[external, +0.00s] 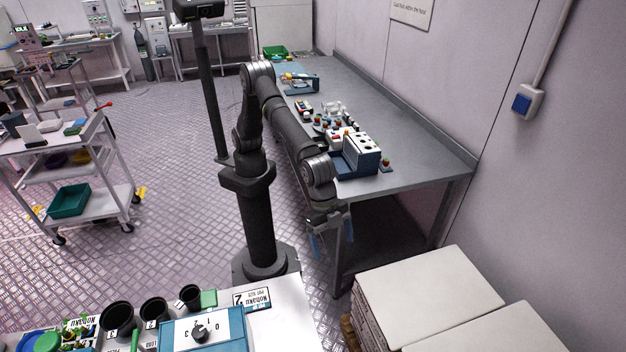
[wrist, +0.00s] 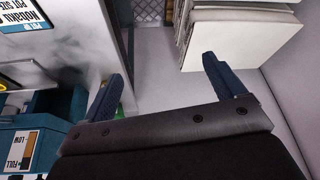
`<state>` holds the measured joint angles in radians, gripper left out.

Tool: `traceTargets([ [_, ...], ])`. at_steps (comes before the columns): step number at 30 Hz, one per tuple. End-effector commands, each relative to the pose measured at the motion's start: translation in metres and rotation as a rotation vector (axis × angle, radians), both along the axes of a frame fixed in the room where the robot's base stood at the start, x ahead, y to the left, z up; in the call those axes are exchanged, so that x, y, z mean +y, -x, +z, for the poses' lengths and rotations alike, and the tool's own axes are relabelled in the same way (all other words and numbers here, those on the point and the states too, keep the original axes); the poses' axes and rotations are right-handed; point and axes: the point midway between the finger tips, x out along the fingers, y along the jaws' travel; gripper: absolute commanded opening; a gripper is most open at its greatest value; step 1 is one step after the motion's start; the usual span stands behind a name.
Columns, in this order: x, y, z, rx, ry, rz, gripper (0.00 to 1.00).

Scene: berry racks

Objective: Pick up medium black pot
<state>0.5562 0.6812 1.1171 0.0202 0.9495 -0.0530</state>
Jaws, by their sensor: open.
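Three black pots of different sizes stand in a row on the white bench at the bottom left of the external view. The medium black pot (external: 155,311) is between the larger pot (external: 117,318) and the smaller pot (external: 190,297). My gripper (external: 331,238) hangs well to the right of the pots and higher up, off the bench's right side, pointing down. In the wrist view my gripper (wrist: 160,82) has its blue fingers apart with nothing between them. No pot shows in the wrist view.
A blue panel with a numbered dial (external: 201,332) lies in front of the pots. A sign card (external: 252,297) lies right of them. White-topped stacks (external: 425,297) stand at the right. A grey table (external: 420,150) with berry racks is behind my arm.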

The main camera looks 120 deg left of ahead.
Motion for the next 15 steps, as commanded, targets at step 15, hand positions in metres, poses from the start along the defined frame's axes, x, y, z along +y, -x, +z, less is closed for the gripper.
traceTargets([
  [15, -0.036, 0.022, 0.081, 0.005, -0.004, -0.099, 0.88],
])
